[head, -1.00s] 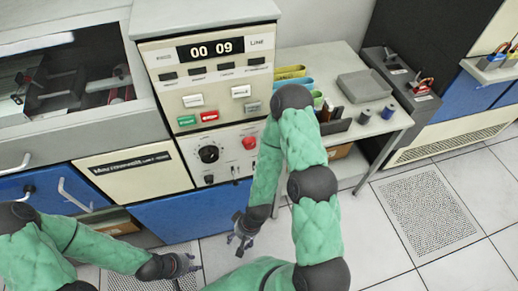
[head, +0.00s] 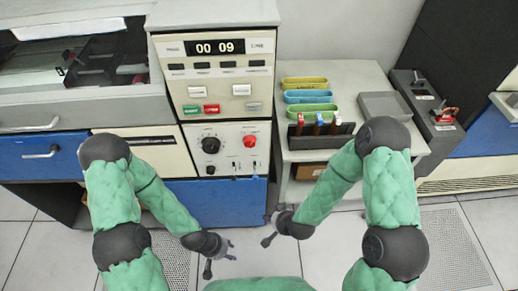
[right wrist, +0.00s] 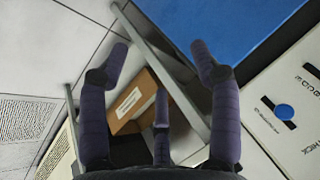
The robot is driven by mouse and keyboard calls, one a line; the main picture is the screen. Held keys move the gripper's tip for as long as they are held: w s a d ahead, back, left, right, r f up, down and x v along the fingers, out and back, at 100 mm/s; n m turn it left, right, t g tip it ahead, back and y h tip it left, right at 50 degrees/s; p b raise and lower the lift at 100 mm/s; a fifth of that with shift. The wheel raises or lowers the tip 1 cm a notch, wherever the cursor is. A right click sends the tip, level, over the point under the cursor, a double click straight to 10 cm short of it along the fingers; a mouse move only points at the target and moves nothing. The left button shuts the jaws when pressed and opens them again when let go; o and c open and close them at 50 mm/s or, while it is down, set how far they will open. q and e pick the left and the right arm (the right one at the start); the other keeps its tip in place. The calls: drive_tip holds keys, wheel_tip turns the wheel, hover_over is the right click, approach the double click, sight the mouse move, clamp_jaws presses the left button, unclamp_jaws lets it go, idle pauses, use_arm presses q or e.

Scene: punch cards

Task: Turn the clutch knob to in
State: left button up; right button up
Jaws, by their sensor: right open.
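The white control panel (head: 229,165) on the machine's front carries a large black round knob (head: 211,145) and a red knob (head: 249,141). Small black switches sit below them. The lettering is too small to read, so I cannot tell which control is the clutch knob. My left gripper (head: 221,258) is low in front of the blue lower panel, with its fingers apart and empty. My right gripper (head: 268,228) is also low, below and right of the control panel. In the right wrist view its fingers (right wrist: 160,65) are spread, with nothing between them. Neither gripper touches the panel.
Above is a counter display (head: 219,47) with green, red and white buttons. Right stands a grey table (head: 340,75) with coloured trays, a black holder and a grey tray (head: 384,105). A cardboard box (head: 311,171) sits on its lower shelf. Open floor lies in front.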

drive_tip(key=w+a+r+t+p, duration=0.1)
drive_tip(key=w+a+r+t, duration=0.15)
drive_tip(key=r, duration=0.35)
drive_tip(key=w+a+r+t, duration=0.1)
drive_tip(key=w+r+t, duration=0.25)
drive_tip(key=r, duration=0.25)
drive_tip(key=m+t, duration=0.2)
drive_tip(key=t, duration=0.5)
approach(250, 146)
drive_tip(key=shift+n+h, duration=0.3)
drive_tip(key=w, duration=0.3)
drive_tip(key=w+a+b, duration=0.1)
drive_tip(key=w, duration=0.1)
drive_tip(key=w+b, duration=0.1)
drive_tip(key=w, duration=0.2)
drive_tip(key=shift+w+a+r, duration=0.2)
drive_tip(key=shift+w+r, duration=0.05)
drive_tip(key=shift+w, duration=0.05)
